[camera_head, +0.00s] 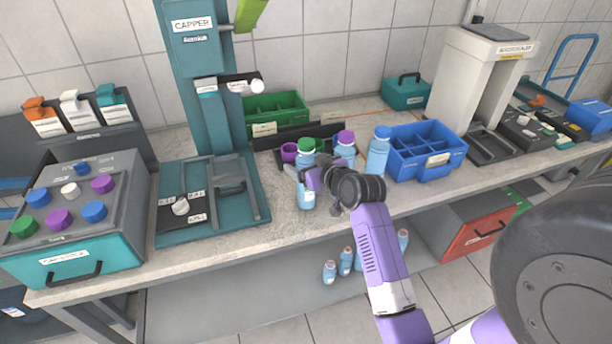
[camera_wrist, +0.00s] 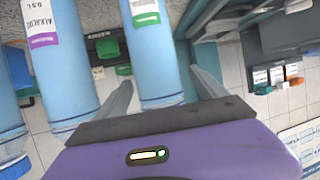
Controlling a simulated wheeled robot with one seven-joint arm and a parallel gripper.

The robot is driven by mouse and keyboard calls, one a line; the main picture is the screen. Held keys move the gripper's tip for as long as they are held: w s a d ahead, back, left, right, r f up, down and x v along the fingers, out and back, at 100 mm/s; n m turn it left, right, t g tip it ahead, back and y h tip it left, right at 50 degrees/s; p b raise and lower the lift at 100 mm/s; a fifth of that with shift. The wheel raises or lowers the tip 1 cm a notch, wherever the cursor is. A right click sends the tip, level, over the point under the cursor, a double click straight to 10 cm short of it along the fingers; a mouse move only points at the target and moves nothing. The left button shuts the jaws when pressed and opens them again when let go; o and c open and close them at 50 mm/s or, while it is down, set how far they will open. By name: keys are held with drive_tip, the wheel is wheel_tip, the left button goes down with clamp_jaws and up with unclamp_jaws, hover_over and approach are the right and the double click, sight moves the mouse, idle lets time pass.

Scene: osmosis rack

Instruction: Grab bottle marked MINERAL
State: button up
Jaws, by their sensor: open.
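A light-blue bottle with a green cap (camera_head: 306,147) stands on the bench. In the wrist view a bottle with a green-striped label (camera_wrist: 152,60) is between the fingers of my open gripper (camera_wrist: 160,82), apparently not clamped. Its label text is too small to read, so I cannot confirm MINERAL. In the head view my gripper (camera_head: 303,178) is at the green-capped bottle and covers part of it. A purple-capped bottle (camera_head: 345,150) stands beside it; the wrist view shows a purple-striped bottle reading ALKALINE (camera_wrist: 65,70). A blue-capped bottle (camera_head: 378,155) stands farther right.
A blue divided crate (camera_head: 430,168) is right of the bottles. A teal capper (camera_head: 195,70) stands to the left, with a cap box (camera_head: 80,255) beyond it. A green crate (camera_head: 292,108) sits behind. Several bottles (camera_head: 329,272) stand on the lower shelf.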

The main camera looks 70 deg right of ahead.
drive_tip(key=shift+c, duration=0.2)
clamp_jaws()
drive_tip(key=shift+d, duration=0.1)
drive_tip(key=shift+w+r, duration=0.1)
drive_tip(key=shift+r, duration=0.1)
